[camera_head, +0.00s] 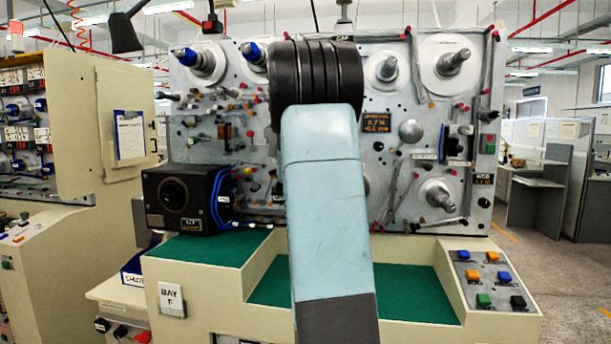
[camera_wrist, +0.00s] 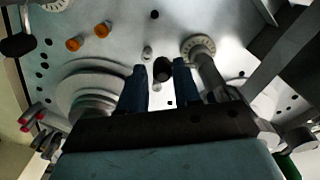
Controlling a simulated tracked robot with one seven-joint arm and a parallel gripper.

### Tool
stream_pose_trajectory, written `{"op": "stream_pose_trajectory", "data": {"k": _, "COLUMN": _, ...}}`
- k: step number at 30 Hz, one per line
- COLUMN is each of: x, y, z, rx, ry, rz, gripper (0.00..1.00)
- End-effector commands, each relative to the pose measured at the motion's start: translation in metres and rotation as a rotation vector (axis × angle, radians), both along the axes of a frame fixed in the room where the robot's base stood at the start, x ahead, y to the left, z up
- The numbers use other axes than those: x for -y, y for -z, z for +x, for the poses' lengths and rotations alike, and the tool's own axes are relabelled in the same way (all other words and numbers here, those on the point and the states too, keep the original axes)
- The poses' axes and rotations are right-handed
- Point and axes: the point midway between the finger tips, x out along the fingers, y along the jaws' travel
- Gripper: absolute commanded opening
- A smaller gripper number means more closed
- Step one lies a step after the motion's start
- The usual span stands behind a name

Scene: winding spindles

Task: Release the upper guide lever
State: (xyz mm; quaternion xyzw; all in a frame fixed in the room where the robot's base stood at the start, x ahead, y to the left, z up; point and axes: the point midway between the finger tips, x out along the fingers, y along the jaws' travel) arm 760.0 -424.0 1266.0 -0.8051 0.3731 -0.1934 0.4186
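Slim grey bars that look like guide levers show on the machine panel in the head view. One upper lever (camera_head: 418,70) hangs right of my arm with a red-orange tip, and another upper bar (camera_head: 486,65) is near the panel's right edge. I cannot tell which is the upper guide lever. My gripper is hidden behind my arm in the head view. In the wrist view its two dark blue fingers (camera_wrist: 160,88) stand apart, pointing at the panel. A dark round knob (camera_wrist: 162,69) shows between them, with pale panel visible on either side.
In the wrist view, a round grey disc (camera_wrist: 90,90) is left of the fingers and a shaft on a marked dial (camera_wrist: 198,48) is close right.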

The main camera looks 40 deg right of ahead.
Motion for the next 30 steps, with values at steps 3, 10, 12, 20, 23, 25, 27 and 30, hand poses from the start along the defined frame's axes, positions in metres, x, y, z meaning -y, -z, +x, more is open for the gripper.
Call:
{"op": "stream_pose_trajectory", "data": {"k": 3, "x": -0.001, "y": 0.000, "z": 0.000, "rx": 0.000, "ry": -0.001, "rz": 0.000, "gripper": 0.33}}
{"op": "stream_pose_trajectory", "data": {"k": 10, "x": -0.006, "y": -0.001, "z": -0.002, "rx": 0.000, "ry": -0.003, "rz": 0.000, "gripper": 0.33}}
{"op": "stream_pose_trajectory", "data": {"k": 12, "x": -0.011, "y": -0.001, "z": -0.007, "rx": 0.001, "ry": -0.003, "rz": -0.001, "gripper": 0.33}}
{"op": "stream_pose_trajectory", "data": {"k": 20, "x": -0.046, "y": 0.000, "z": -0.036, "rx": 0.001, "ry": -0.004, "rz": 0.000, "gripper": 0.33}}
{"op": "stream_pose_trajectory", "data": {"k": 23, "x": -0.061, "y": 0.000, "z": -0.049, "rx": 0.001, "ry": -0.005, "rz": 0.001, "gripper": 0.33}}
{"op": "stream_pose_trajectory", "data": {"k": 25, "x": -0.071, "y": 0.000, "z": -0.057, "rx": 0.002, "ry": -0.005, "rz": -0.001, "gripper": 0.33}}
{"op": "stream_pose_trajectory", "data": {"k": 27, "x": -0.080, "y": 0.000, "z": -0.066, "rx": 0.001, "ry": -0.004, "rz": 0.001, "gripper": 0.33}}
{"op": "stream_pose_trajectory", "data": {"k": 30, "x": -0.090, "y": 0.000, "z": -0.075, "rx": 0.002, "ry": -0.003, "rz": 0.000, "gripper": 0.33}}
